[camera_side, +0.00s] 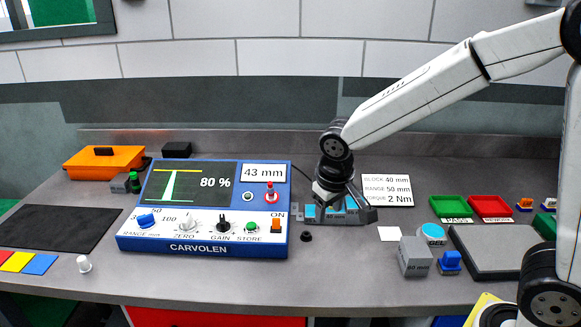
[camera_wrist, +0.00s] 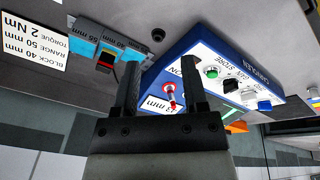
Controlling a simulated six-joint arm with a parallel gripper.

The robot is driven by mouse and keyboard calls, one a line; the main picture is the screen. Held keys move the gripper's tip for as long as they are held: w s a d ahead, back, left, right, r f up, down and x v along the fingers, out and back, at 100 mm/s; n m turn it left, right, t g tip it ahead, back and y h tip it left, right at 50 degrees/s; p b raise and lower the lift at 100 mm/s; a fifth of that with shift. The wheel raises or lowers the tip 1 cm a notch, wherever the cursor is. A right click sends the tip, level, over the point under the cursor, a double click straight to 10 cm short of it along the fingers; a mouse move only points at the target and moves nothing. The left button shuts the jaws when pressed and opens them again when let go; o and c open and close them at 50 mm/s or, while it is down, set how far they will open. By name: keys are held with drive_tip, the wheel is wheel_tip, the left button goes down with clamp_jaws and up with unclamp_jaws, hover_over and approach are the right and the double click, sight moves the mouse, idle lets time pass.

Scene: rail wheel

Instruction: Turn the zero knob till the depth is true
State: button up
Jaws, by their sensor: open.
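The blue CARVOLEN instrument (camera_side: 203,250) stands left of centre. Its screen (camera_side: 190,185) shows a green peak and 80 %, and its depth display (camera_side: 263,173) reads 43 mm. The white zero knob (camera_side: 189,223) sits between the blue range knob (camera_side: 147,220) and black gain knob (camera_side: 223,225); it also shows in the wrist view (camera_wrist: 247,94). My gripper (camera_side: 343,206) is right of the instrument, over the grey and blue step block (camera_side: 298,213), away from the knob. In the wrist view my gripper (camera_wrist: 161,65) is open and empty. A dark probe (camera_wrist: 106,60) is on the block.
A card (camera_side: 387,190) behind the block reads block 40 mm, range 50 mm, torque 2 Nm. A red toggle (camera_side: 271,192) and orange switch (camera_side: 276,225) rise from the instrument. A small black knob (camera_side: 306,237) lies before the block.

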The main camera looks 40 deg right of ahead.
drive_tip(key=w+a+m+t+h, duration=0.1)
drive_tip(key=w+a+m+h, duration=0.15)
drive_tip(key=w+a, duration=0.5)
drive_tip(key=w+a+m+t+h, duration=0.1)
drive_tip(key=w+a+t+h, duration=0.2)
drive_tip(key=w, duration=0.8)
drive_tip(key=w+a+f+m+t+h, duration=0.1)
drive_tip(key=w+a+m+t, duration=0.15)
drive_tip(key=a, duration=0.45)
drive_tip(key=w+a+f+m+t+h, duration=0.1)
drive_tip(key=w+a+m, duration=0.15)
drive_tip(key=a, duration=0.45)
approach(184, 221)
drive_tip(key=x, duration=0.3)
drive_tip(key=shift+w+n, duration=0.15)
drive_tip(key=shift+n, duration=0.1)
drive_tip(key=shift+x, duration=3.9)
drive_tip(key=shift+d, duration=0.1)
clamp_jaws()
